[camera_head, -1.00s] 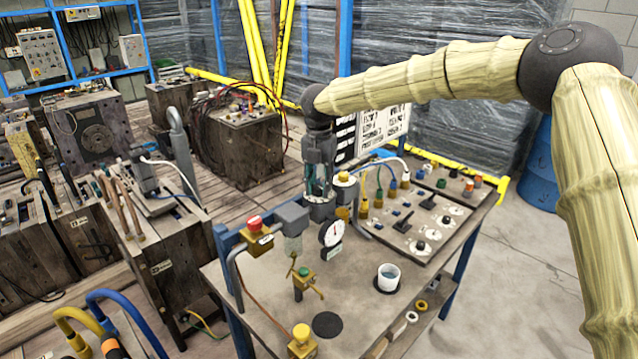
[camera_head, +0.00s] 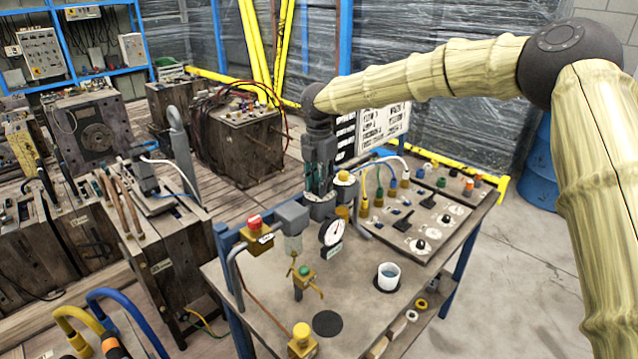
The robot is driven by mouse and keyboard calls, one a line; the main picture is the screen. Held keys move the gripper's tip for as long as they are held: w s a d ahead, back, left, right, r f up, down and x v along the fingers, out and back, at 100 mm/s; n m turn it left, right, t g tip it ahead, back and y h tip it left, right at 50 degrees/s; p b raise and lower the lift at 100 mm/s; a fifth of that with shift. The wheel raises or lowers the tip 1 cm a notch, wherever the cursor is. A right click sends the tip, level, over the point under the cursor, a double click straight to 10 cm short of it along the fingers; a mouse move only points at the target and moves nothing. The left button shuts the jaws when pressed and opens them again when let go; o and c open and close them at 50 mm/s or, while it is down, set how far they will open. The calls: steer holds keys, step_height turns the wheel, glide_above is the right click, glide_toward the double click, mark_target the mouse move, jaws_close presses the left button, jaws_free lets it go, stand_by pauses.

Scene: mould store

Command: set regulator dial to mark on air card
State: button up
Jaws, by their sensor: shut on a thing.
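My gripper (camera_head: 320,186) points straight down and is shut on the regulator dial, which sits on top of the grey regulator body (camera_head: 321,208) at the back edge of the bench. The fingers hide most of the dial, so its mark cannot be read. A round white gauge (camera_head: 332,231) with a dark rim faces me on the front of the regulator; its thin needle points up and to the right. A small pale card (camera_head: 333,253) is just below the gauge, too small to read. A larger white board with black print (camera_head: 383,128) stands behind.
A panel with switches (camera_head: 415,232) and coloured hoses are at right. A white cup (camera_head: 388,275) and a yellow valve (camera_head: 304,277) stand in front on the bench (camera_head: 355,310).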

steer(key=shift+s+f, duration=0.15)
steer(key=shift+f, duration=0.25)
steer(key=o, duration=1)
steer(key=shift+r, duration=0.1)
steer(key=shift+o, duration=0.2)
steer(key=shift+r, duration=0.15)
steer(key=shift+r, duration=0.55)
step_height(320, 180, up, 11)
steer(key=shift+f, duration=0.15)
